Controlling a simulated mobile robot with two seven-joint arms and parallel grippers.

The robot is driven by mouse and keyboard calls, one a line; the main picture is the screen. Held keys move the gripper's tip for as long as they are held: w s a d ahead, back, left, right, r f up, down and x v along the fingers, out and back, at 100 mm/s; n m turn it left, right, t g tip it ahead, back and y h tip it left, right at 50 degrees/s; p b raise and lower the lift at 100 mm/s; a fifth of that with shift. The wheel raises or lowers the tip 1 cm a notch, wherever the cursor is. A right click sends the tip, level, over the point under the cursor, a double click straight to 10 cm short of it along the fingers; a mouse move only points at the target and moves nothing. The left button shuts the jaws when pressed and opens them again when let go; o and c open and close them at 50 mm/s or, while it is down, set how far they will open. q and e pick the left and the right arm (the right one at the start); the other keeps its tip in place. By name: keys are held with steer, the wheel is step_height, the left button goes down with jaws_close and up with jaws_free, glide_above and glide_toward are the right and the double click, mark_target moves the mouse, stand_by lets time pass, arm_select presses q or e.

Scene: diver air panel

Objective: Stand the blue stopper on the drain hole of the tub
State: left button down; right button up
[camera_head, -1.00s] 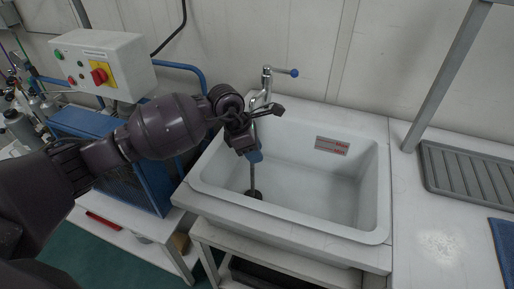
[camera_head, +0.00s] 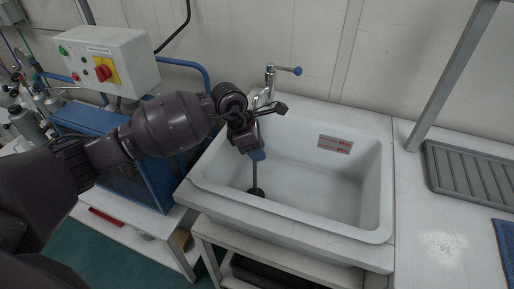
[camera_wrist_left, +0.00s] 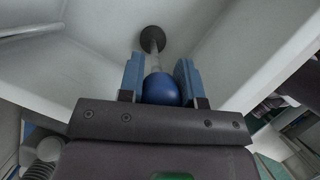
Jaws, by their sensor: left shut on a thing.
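The blue stopper (camera_head: 255,177) is a pale rod with a blue ball knob on top and a dark round foot. It stands roughly upright at the left end of the white tub (camera_head: 318,205), its foot at the tub floor. My left gripper (camera_head: 257,154) is shut on the stopper's upper part, above the tub floor. In the left wrist view, the blue knob (camera_wrist_left: 161,89) sits between the blue fingers, and the rod runs to the dark foot. The drain hole is not visible; I cannot tell whether the foot covers it. My right gripper is not in view.
A tap with a blue-tipped lever (camera_head: 284,70) stands behind the tub. A control box with a red knob (camera_head: 103,70) is at the left. A grey ribbed drainer (camera_head: 470,178) and a blue cloth (camera_head: 504,240) lie on the counter at the right.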

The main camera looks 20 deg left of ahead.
arm_select(q)
steer(key=shift+f, duration=0.3)
stand_by(0.5)
steer(key=shift+f, duration=0.15)
steer(key=shift+f, duration=0.1)
steer(key=c, duration=0.7)
jaws_free()
steer(key=o, duration=0.5)
steer(key=shift+f, duration=0.1)
steer(key=shift+o, duration=0.2)
steer(key=shift+r, duration=0.2)
